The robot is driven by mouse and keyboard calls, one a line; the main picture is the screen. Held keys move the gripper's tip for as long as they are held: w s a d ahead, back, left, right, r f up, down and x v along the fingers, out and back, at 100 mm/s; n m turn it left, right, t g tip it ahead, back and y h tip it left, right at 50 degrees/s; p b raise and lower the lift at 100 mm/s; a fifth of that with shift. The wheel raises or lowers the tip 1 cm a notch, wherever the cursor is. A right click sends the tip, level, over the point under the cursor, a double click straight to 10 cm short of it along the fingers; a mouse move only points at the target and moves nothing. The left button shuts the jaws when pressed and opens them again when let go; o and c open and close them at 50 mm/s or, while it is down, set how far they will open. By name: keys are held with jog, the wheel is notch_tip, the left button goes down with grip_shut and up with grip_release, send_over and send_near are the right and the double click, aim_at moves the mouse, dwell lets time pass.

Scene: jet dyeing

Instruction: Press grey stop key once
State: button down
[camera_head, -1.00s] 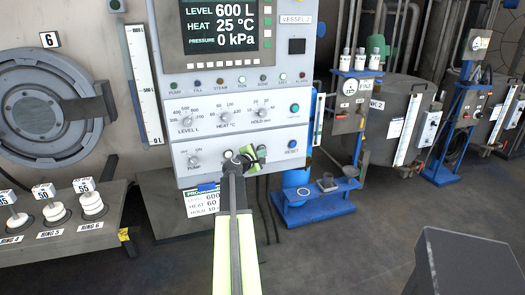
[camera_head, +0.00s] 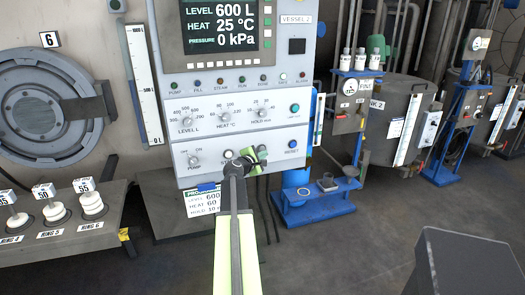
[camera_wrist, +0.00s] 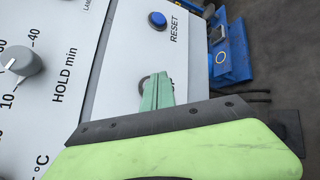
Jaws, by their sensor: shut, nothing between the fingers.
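The control panel (camera_head: 215,135) of the vessel stands ahead, and its lower strip carries the pump knob and buttons. My gripper (camera_head: 257,155) is shut and empty in front of this strip, left of the blue reset button (camera_head: 292,145). A small pale round button (camera_head: 229,153) shows just left of my gripper; its label is too small to read. I cannot make out a grey stop key for certain; my gripper covers part of the strip. In the wrist view, my green fingertips (camera_wrist: 156,92) are closed together close to the panel face, beside the reset button (camera_wrist: 157,21). I cannot tell whether they touch it.
Above the strip are the level, heat and hold knobs and a display (camera_head: 222,22) reading 600 L, 25 °C, 0 kPa. A bench with weighted rings (camera_head: 60,235) stands left. A blue stand (camera_head: 315,208) is on the right, with open floor in front.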

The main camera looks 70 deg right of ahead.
jog(key=shift+a, duration=0.1)
jog(key=s+a, duration=0.3)
jog(key=shift+s+a, duration=0.1)
jog(key=shift+a, duration=0.25)
dwell(0.7)
